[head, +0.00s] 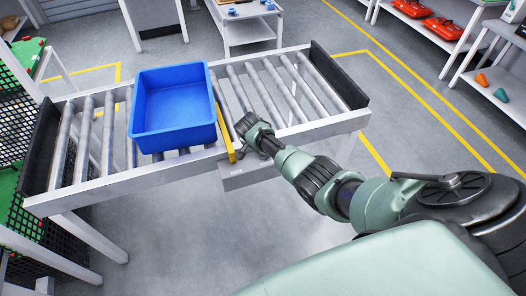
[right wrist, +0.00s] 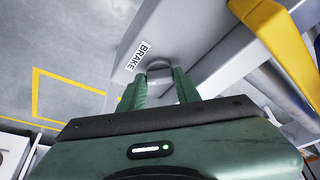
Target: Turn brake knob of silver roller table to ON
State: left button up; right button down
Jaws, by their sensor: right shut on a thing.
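The silver roller table (head: 95,184) spans the left and middle of the head view. Its grey brake knob (right wrist: 159,69) shows in the right wrist view beside a white BRAKE label (right wrist: 138,56). My right gripper (right wrist: 160,80) is shut on the knob, with one green finger on each side. In the head view my right gripper (head: 252,134) is at the table's front side, and the knob is hidden there. I cannot read the knob's setting. My left gripper is not in view.
A blue bin (head: 172,108) sits on the rollers left of a yellow bar (head: 226,130), which also shows close to my gripper in the right wrist view (right wrist: 275,40). Dark end stops close both table ends. Shelves stand at the right; open floor lies in front.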

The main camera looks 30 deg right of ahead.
jog(key=c, duration=1.3)
grip_release()
jog(key=shift+p+v, duration=0.7)
jog(key=shift+v, duration=3.2)
